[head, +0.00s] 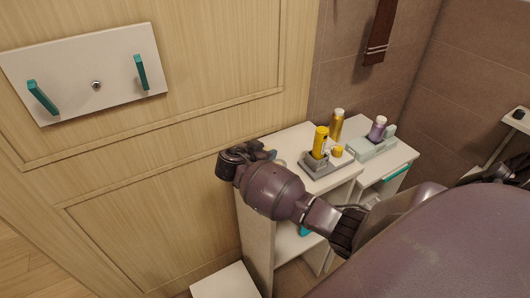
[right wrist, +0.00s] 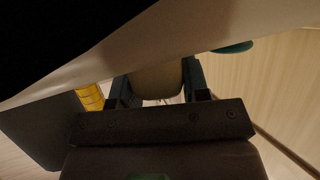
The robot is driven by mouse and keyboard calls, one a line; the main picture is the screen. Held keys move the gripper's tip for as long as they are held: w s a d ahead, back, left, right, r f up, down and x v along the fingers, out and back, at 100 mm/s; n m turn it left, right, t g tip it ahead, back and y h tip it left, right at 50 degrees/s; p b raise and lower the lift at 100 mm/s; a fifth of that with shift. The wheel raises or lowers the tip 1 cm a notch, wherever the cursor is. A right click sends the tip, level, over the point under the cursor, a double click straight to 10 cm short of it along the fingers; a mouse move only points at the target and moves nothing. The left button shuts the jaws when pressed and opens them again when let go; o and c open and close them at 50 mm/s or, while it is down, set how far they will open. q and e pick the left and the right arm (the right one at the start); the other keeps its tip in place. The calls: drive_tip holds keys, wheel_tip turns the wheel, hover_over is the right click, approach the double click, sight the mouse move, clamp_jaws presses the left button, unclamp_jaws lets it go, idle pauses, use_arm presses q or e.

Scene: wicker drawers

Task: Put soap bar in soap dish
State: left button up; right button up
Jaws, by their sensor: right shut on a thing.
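My right gripper (head: 240,160) is at the left edge of the white shelf unit's top, near the wooden wall. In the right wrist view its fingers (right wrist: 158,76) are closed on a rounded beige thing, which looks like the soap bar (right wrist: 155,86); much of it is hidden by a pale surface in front. The head view does not show the bar clearly. I cannot pick out the soap dish for sure. A small bluish thing (head: 271,154), partly hidden, lies beside the gripper on the shelf top. My left gripper is not in view.
A grey holder (head: 318,172) with a yellow bottle (head: 320,142) stands on the shelf top. Behind are a gold bottle (head: 337,124) and a pale holder (head: 365,153) with a purple bottle (head: 377,128). A white panel with teal handles (head: 84,75) is on the wall.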

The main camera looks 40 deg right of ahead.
drive_tip(key=shift+f, duration=0.2)
drive_tip(key=o, duration=1)
drive_tip(key=shift+c, duration=0.2)
drive_tip(key=shift+r, duration=0.15)
